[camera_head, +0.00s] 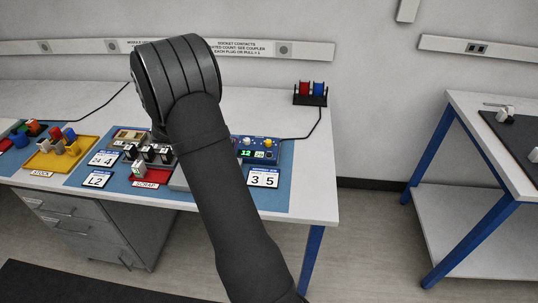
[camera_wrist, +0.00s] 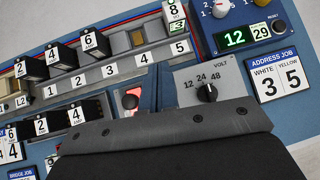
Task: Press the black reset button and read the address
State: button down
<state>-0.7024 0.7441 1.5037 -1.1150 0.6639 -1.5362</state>
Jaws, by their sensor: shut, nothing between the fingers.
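A blue control box (camera_wrist: 290,12) in the wrist view carries a round black button (camera_wrist: 279,26) on its right side. Its green display (camera_wrist: 235,38) reads 12, and the small display (camera_wrist: 261,31) beside it reads 29. The ADDRESS JOB card (camera_wrist: 278,76) reads WHITE 3, YELLOW 5. The box also shows in the head view (camera_head: 270,143), right of my arm. My gripper (camera_wrist: 172,128) fills the lower middle of the wrist view, shut and empty, below and left of the black button and apart from it. My arm hides it in the head view.
A grey VOLT panel with a black dial (camera_wrist: 206,92) lies between my gripper and the box. Numbered black modules (camera_wrist: 62,58) stand in slots on the left. A red-lit part (camera_wrist: 130,98) is near my gripper. A rack with red and blue pieces (camera_head: 311,93) stands behind.

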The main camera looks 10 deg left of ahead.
jog(key=w+d+r+n, duration=0.2)
jog(key=w+d+n, duration=0.1)
jog(key=d, duration=1)
jog(key=r+n+h, duration=0.1)
jog(key=r+n, duration=0.1)
jog(key=n, duration=0.1)
send_over(269, 155)
jog(key=shift+s+a, duration=0.1)
jog(key=shift+s, duration=0.25)
jog(key=shift+f, duration=0.1)
jog(key=shift+f, duration=4.35)
jog(key=shift+f, duration=0.15)
jog(key=shift+f, duration=0.3)
